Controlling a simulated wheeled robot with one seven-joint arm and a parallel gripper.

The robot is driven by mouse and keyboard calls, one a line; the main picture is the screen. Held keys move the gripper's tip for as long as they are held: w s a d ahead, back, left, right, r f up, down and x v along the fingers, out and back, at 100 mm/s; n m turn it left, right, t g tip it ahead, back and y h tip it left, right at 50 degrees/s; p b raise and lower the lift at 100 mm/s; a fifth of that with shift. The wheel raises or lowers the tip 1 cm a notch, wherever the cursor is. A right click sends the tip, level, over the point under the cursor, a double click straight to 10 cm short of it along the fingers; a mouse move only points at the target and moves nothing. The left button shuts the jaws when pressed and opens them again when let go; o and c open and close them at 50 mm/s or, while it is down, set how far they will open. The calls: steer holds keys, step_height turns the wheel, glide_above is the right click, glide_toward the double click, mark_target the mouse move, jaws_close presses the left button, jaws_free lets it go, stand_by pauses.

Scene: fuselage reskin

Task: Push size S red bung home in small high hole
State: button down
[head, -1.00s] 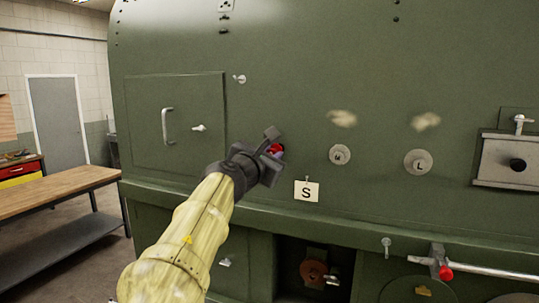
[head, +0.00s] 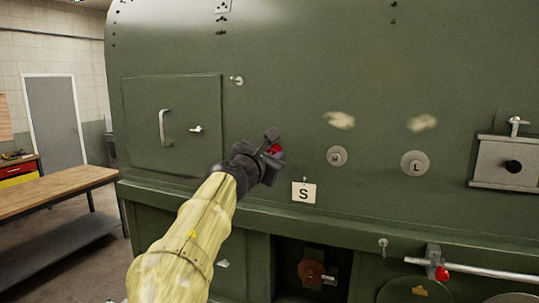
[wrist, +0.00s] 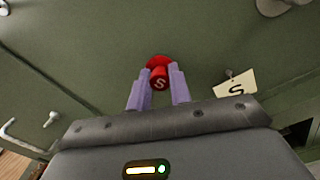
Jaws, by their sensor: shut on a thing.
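The red bung (wrist: 160,78), marked S on its end, sits between the two purple fingers of my gripper (wrist: 157,72), which is shut on it. Its wider red flange shows behind it, against or very close to the green skin. In the head view the bung (head: 276,150) shows as a bit of red beyond my dark gripper (head: 272,153), up at the panel. The small high hole is hidden behind the bung and gripper, so I cannot tell how deep the bung sits. The S tag (head: 304,193) hangs just below right; it also shows in the wrist view (wrist: 236,90).
Round plugs marked M (head: 337,157) and L (head: 415,164) sit to the right. A hatch with a handle (head: 163,128) is at left. A grey box (head: 506,163) and a rail (head: 490,271) project at right. A wooden bench (head: 60,188) stands far left.

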steer(key=shift+w+d, duration=0.2)
steer(key=shift+w, duration=0.3)
steer(key=c, duration=1.2)
jaws_free()
steer(key=b+v, duration=0.2)
steer(key=v, duration=0.3)
